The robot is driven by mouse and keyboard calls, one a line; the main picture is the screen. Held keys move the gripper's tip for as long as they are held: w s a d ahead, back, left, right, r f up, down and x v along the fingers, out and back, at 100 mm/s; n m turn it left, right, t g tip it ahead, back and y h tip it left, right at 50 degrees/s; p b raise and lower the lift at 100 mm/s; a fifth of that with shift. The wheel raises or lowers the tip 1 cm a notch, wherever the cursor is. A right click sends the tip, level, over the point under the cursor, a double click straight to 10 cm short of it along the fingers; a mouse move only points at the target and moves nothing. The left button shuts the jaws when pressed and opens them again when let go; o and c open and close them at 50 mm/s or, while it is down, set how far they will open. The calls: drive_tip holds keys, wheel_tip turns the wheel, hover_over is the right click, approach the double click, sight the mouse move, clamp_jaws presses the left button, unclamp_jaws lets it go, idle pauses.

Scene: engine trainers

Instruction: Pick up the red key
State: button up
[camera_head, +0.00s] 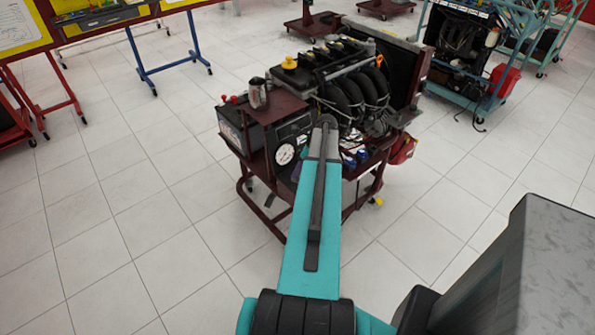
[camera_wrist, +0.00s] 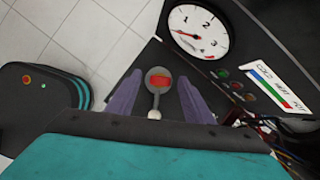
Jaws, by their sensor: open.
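In the wrist view a key (camera_wrist: 157,96) shows a round dark grey head with a red patch and a short stem below it. My gripper (camera_wrist: 160,78) is open, with one purple-grey finger on each side of the key. Small gaps show between the key head and both fingers. The lower end of the stem is near the gripper's dark edge, and I cannot tell what it is seated in. In the head view my teal arm reaches to the engine trainer (camera_head: 284,105), and the key and fingers cannot be made out there.
A white dial gauge (camera_wrist: 199,31) and a labelled strip (camera_wrist: 267,82) sit on the dark panel right of my gripper. In the head view a battery (camera_head: 241,127) stands left of the panel. Another trainer (camera_head: 462,38) is at the back right.

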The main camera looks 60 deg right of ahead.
idle(0.4)
drive_tip(key=c, duration=1.1)
drive_tip(key=shift+r, duration=0.2)
drive_tip(key=shift+r+b, duration=0.6)
drive_tip(key=shift+r, duration=0.6)
drive_tip(key=s+d+b, duration=0.1)
drive_tip(key=s+d, duration=0.1)
drive_tip(key=s, duration=0.2)
drive_tip(key=s+d+r+b, duration=0.1)
drive_tip(key=s+d, duration=0.2)
drive_tip(key=s, duration=0.2)
drive_tip(key=s+d+r+b, duration=0.1)
drive_tip(key=s+d, duration=0.1)
drive_tip(key=s, duration=0.3)
drive_tip(key=shift+s+d+r, duration=0.1)
drive_tip(key=shift+s+d, duration=0.05)
